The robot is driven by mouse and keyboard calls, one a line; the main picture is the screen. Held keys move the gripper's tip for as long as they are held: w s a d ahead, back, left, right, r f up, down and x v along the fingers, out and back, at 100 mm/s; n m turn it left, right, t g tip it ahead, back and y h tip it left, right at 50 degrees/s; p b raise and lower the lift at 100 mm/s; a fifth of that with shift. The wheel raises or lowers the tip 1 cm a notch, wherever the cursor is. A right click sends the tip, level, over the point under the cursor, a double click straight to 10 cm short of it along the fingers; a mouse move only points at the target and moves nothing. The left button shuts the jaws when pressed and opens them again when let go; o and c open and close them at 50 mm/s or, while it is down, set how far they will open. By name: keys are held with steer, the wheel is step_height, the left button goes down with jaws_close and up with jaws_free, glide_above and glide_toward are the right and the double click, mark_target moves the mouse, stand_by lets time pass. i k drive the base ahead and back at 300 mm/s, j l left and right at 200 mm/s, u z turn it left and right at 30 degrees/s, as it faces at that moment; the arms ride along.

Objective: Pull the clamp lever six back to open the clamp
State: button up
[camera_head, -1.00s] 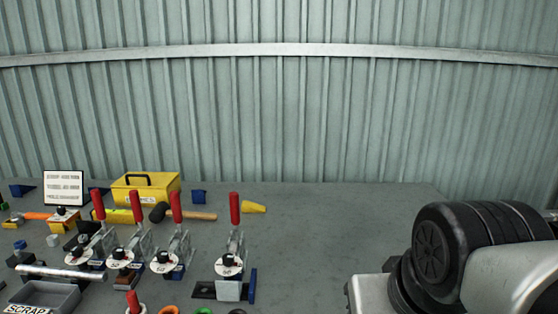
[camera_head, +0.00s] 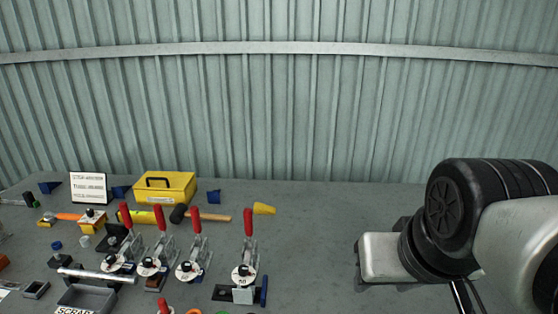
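Several toggle clamps with upright red levers stand in a row on the grey bench at the left of the head view. The rightmost clamp (camera_head: 244,270) stands a little apart, with its red lever (camera_head: 249,222) upright. To its left are clamps with red levers (camera_head: 195,219), (camera_head: 160,217) and (camera_head: 125,215), the leftmost tilted slightly. Each has a white round tag with a black knob; the numbers are too small to read, so I cannot tell which is six. Another red grip (camera_head: 165,306) shows at the bottom edge. My gripper is out of view; only my arm's links show at right.
Behind the clamps are a yellow toolbox (camera_head: 166,186), a mallet (camera_head: 208,216), a yellow wedge (camera_head: 264,209) and a white sign (camera_head: 89,187). A grey scrap tray (camera_head: 87,296) is at front left. The bench right of the clamps is clear up to my arm.

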mark_target(248, 212)
steer(key=i+j, duration=0.1)
steer(key=j, duration=0.4)
steer(key=i+j, duration=0.15)
steer(key=j, duration=0.3)
steer(key=i+j, duration=0.1)
steer(key=j, duration=0.4)
